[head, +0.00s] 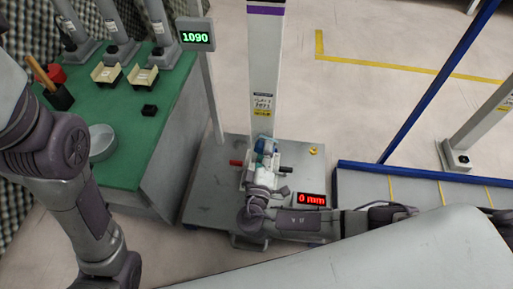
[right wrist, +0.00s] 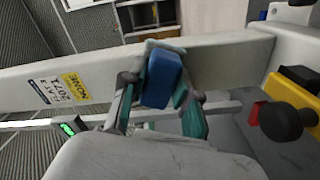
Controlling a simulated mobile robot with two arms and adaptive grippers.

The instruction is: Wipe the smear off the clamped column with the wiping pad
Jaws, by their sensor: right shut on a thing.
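The pale column (head: 264,65) stands upright on the grey platform, with a purple band near its top and a label on its face. It runs across the right wrist view (right wrist: 115,72). My right gripper (head: 264,150) is at the column's lower part, shut on the blue wiping pad (right wrist: 162,77). The pad is in front of the column; I cannot tell whether it touches. A darker greenish-grey stretch (right wrist: 235,62) shows on the column beside the pad; I cannot tell if it is smear or shade. My left arm is at the left; its gripper is out of view.
A grey platform (head: 210,190) carries the column, a red-lit "0 mm" display (head: 312,200) and clamp handles, one red (head: 236,162). A green bench (head: 125,165) with trays and a round dish (head: 102,142) is left. A blue rail frame (head: 430,95) is right. Open floor lies behind.

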